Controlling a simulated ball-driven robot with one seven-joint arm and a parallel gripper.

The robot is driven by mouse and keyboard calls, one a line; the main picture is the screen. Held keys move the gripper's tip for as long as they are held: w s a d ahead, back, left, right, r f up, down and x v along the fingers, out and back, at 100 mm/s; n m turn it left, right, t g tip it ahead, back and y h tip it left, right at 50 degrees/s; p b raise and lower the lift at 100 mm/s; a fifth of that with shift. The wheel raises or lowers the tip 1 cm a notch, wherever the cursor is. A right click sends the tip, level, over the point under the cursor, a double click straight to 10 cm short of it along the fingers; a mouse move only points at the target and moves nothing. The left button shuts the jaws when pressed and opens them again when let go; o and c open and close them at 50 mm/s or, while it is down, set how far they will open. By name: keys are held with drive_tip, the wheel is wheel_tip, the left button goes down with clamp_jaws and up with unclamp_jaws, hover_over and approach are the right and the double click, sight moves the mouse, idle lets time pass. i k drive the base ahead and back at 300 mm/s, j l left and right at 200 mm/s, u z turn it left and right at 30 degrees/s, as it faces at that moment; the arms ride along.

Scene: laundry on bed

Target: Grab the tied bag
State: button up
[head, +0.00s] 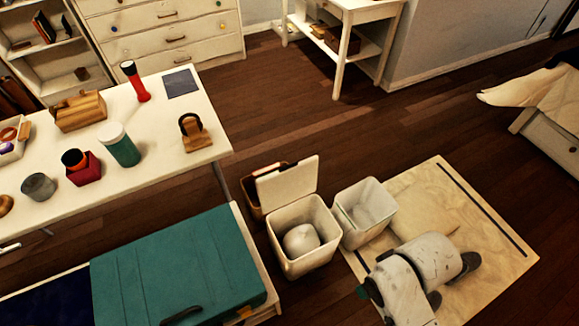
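A whitish rounded bundle (301,240), which looks like the bag, sits inside a white bin (311,262) near the middle of the head view. The bin's lid (287,181) stands open at its back. I cannot make out a knot on the bundle. My white arm is folded at the lower right, to the right of the bin and apart from it.
A second white bin (382,228) stands close on the right, with pale contents. A brown container (252,199) is behind the lid. A teal case (175,270) lies at lower left, below a cluttered white table (160,150). A pale board (490,235) lies under my arm. Dark floor behind the bins is clear.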

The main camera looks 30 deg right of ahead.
sight(299, 241)
drive_tip(key=k+l, duration=0.15)
drive_tip(key=k, duration=0.3)
drive_tip(key=k+l, duration=0.15)
drive_tip(key=k, duration=0.3)
drive_tip(key=k+l, duration=0.2)
drive_tip(key=k, duration=0.25)
drive_tip(key=i+j, duration=0.3)
drive_tip(key=i, duration=0.25)
drive_tip(key=i+j, duration=0.25)
drive_tip(key=i, duration=0.25)
drive_tip(key=i+j, duration=0.3)
drive_tip(key=i, duration=0.25)
drive_tip(key=i+j, duration=0.25)
drive_tip(key=i, duration=0.25)
drive_tip(key=z, duration=0.05)
